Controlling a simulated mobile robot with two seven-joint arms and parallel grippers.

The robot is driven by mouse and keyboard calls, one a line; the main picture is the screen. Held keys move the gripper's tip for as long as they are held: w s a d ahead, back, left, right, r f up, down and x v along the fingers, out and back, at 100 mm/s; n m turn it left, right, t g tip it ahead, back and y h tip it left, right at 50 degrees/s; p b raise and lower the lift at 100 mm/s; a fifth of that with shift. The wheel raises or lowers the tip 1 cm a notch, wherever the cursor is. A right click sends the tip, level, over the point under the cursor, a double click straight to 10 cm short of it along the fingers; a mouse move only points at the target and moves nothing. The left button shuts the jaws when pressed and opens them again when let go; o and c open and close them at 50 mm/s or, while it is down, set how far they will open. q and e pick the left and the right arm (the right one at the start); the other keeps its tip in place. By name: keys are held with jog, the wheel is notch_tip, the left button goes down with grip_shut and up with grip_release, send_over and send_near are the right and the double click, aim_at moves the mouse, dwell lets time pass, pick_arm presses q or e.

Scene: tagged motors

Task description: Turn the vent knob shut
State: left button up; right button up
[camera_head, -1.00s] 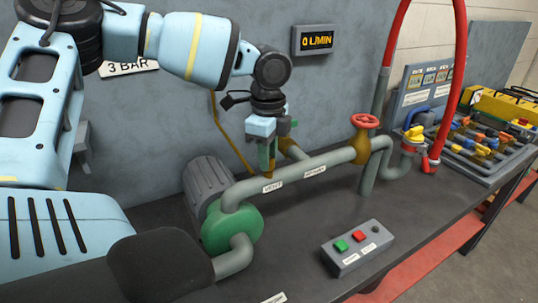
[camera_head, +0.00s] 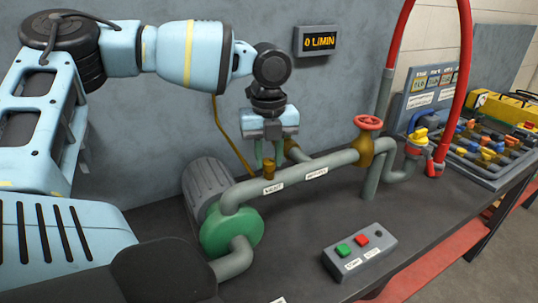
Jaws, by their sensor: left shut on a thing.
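The vent knob (camera_head: 268,170) is a small brass piece on top of the grey pipe (camera_head: 325,168), just above a white label that seems to read VENT (camera_head: 273,188). My left gripper (camera_head: 268,158) points straight down over it. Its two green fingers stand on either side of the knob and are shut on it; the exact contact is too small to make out. My right gripper is out of view.
A red handwheel (camera_head: 368,123) on a brass valve stands right of the knob. A green pump (camera_head: 232,230) is at the pipe's left end. A button box (camera_head: 359,252) sits in front. The wall display (camera_head: 317,41) reads 0 L/MIN. A red hose (camera_head: 461,90) rises at right.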

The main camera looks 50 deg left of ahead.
aim_at(269, 160)
pick_arm(q)
jog(key=m, duration=0.5)
jog(key=shift+m, duration=0.3)
dwell(0.4)
jog(key=o, duration=1)
jog(key=shift+r, duration=0.15)
notch_tip(269, 160, up, 8)
jog(key=shift+f, duration=0.2)
jog(key=shift+f, duration=0.1)
